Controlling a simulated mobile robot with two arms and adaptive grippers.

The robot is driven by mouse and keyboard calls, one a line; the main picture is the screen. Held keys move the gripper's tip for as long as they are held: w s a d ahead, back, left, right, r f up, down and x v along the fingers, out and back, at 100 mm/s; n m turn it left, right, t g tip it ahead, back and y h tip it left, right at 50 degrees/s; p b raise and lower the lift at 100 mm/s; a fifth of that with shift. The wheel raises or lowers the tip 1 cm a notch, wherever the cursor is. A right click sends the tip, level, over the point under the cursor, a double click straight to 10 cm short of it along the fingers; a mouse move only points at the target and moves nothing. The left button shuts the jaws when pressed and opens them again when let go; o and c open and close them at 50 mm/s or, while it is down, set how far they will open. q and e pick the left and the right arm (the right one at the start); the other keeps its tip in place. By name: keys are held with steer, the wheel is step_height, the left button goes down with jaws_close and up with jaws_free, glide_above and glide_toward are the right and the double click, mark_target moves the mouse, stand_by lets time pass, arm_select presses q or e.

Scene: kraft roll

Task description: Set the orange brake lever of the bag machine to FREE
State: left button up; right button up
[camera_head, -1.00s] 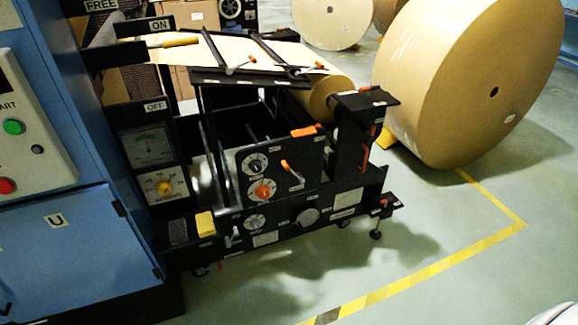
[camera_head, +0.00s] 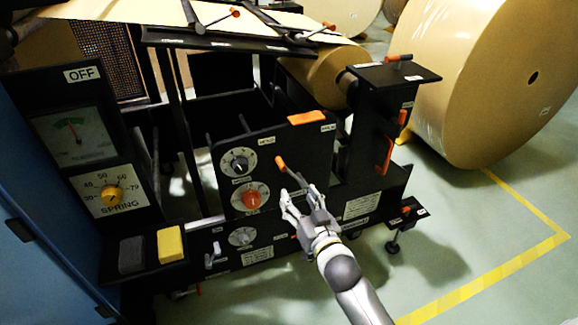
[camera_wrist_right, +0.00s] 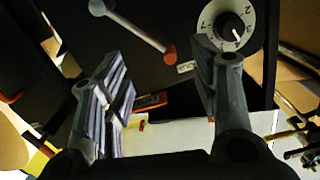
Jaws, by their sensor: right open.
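The bag machine's black front panel (camera_head: 228,160) carries a lever with an orange tip (camera_head: 281,163) and a grey shaft; I take it for the brake lever. It slants from its tip at upper left down to the right. The small labels above it are too blurred to read surely. My right gripper (camera_head: 303,196) is open and empty, just below and right of the lever. In the right wrist view the lever's orange knob (camera_wrist_right: 169,52) shows ahead of the space between the open fingers (camera_wrist_right: 165,90), apart from them. My left gripper is not in view.
Dials (camera_head: 238,161) sit left of the lever, and an orange block (camera_head: 307,118) sits on the panel's top edge. Other orange handles (camera_head: 386,155) are on the post at right. A big kraft roll (camera_head: 480,80) stands behind. Floor is free at front right.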

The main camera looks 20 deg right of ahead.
mark_target(293, 175)
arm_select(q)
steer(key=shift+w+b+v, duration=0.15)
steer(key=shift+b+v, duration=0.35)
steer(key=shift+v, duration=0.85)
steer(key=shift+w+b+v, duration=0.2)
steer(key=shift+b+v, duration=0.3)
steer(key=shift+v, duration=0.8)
arm_select(e)
steer(key=shift+t, duration=0.3)
steer(key=shift+w+r, duration=0.35)
steer(key=shift+w, duration=1.55)
steer(key=shift+w+r, duration=0.35)
steer(key=shift+w, duration=1.55)
steer(key=shift+w+r, duration=0.35)
steer(key=shift+w, duration=1.55)
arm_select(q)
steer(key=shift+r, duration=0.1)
